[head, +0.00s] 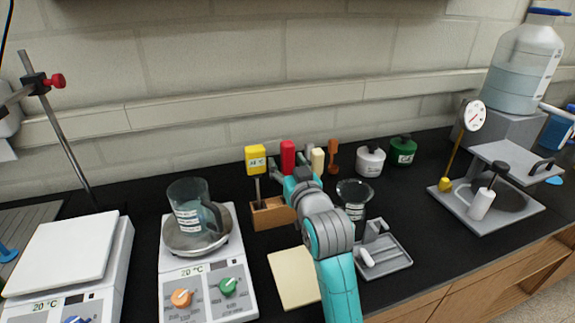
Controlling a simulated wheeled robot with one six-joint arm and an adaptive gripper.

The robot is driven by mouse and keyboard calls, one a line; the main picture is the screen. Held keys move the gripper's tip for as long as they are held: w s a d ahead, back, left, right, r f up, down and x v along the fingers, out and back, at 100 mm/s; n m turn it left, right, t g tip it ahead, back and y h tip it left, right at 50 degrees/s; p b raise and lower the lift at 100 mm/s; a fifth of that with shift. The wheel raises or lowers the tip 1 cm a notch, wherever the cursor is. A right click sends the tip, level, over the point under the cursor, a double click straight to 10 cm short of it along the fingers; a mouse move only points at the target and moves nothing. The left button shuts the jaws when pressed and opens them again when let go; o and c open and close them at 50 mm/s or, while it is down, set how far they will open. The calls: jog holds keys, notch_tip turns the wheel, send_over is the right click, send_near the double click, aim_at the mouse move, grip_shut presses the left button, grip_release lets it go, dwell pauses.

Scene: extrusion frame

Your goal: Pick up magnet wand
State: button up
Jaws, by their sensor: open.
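A wooden block (270,213) stands at the back middle of the black bench and holds upright tools. A red-handled tool (287,157) rises there and may be the magnet wand; I cannot be sure. A yellow thermometer (256,160) stands to its left, and a cream handle (317,161) and an orange-brown handle (333,156) are to its right. My gripper (301,177) is at the tool block, just in front of the red handle. It is open, but my wrist hides most of it. I cannot tell whether it touches a handle.
A hot plate (240,268) with a glass beaker (192,207) is at left. A dark-bodied glass vessel (354,200) and a grey tray (398,260) are right of my arm. White (370,161) and green (402,150) pots stand behind. A cream pad (291,279) lies in front.

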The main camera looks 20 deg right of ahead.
grip_shut()
jog(key=shift+r, duration=0.15)
